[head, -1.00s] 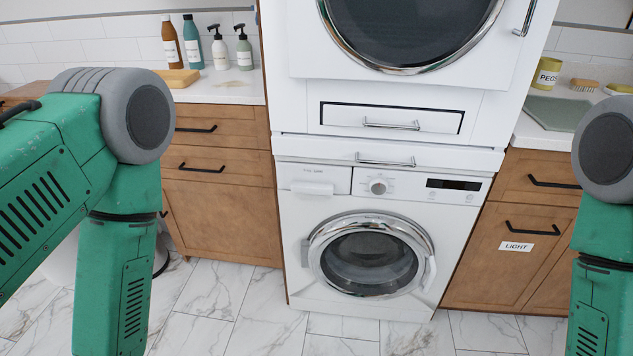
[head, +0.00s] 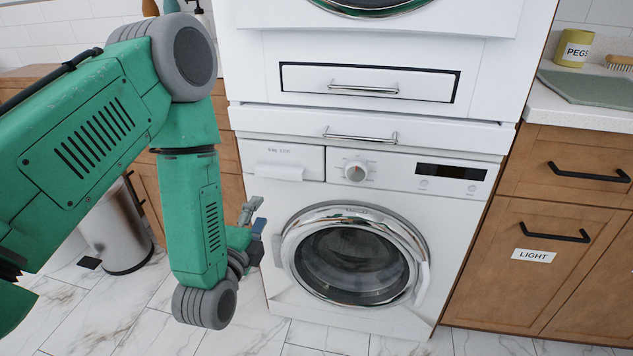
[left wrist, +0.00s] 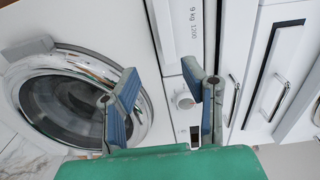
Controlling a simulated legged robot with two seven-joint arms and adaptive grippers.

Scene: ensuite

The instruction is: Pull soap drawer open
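The soap drawer (head: 283,163) is the white panel at the upper left of the washing machine's (head: 258,245) front, with a pale grip along its lower edge. It looks shut. My left gripper (head: 254,217) is low in front of the machine's left side, below the drawer and left of the round door. In the left wrist view the left gripper (left wrist: 165,95) has its two blue-padded fingers spread, with nothing between them. The drawer front (left wrist: 180,28) with its "9 kg 1200" print shows turned sideways beyond the fingers. My right gripper is out of view.
The round door (head: 352,255) is shut, right of my left gripper. A control knob (head: 355,172) sits right of the soap drawer. Above are a pull-out with a bar handle (head: 360,136) and a framed drawer (head: 430,86). A metal bin (head: 115,232) stands left.

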